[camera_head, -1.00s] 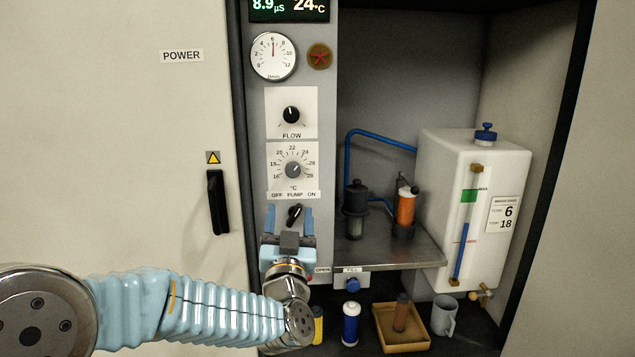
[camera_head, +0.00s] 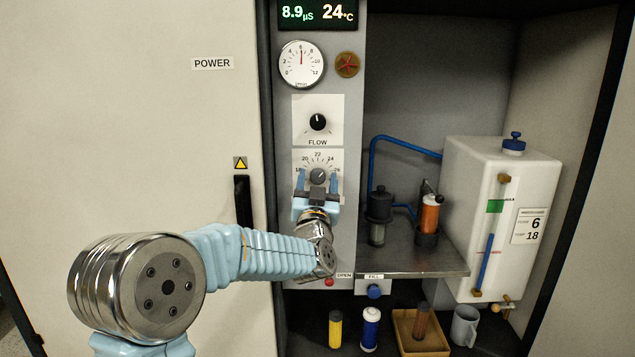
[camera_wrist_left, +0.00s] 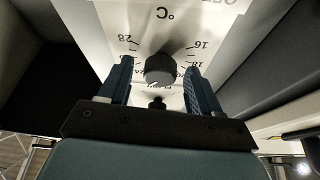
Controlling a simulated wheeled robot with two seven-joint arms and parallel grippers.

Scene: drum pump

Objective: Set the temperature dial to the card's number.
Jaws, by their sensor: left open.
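The temperature dial (camera_head: 318,174) is a dark round knob on a white scale plate with numbers around it. It also shows in the left wrist view (camera_wrist_left: 160,68), upside down. My left gripper (camera_head: 317,181) is open in front of the dial. In the left wrist view its blue fingers (camera_wrist_left: 158,72) stand one on each side of the knob, with gaps visible; I cannot tell the depth. The knob's pointer is not clear. The card (camera_head: 529,226) on the white tank reads 6 above 18, the lower line seeming to be TEMP. My right gripper is not in view.
The flow knob (camera_head: 318,122) sits just above the dial, and the display (camera_head: 318,13) reads 24 °C. A metal shelf (camera_head: 425,264) with filters and the white tank (camera_head: 490,190) stand to the right. My left gripper and wrist hide the pump switch area.

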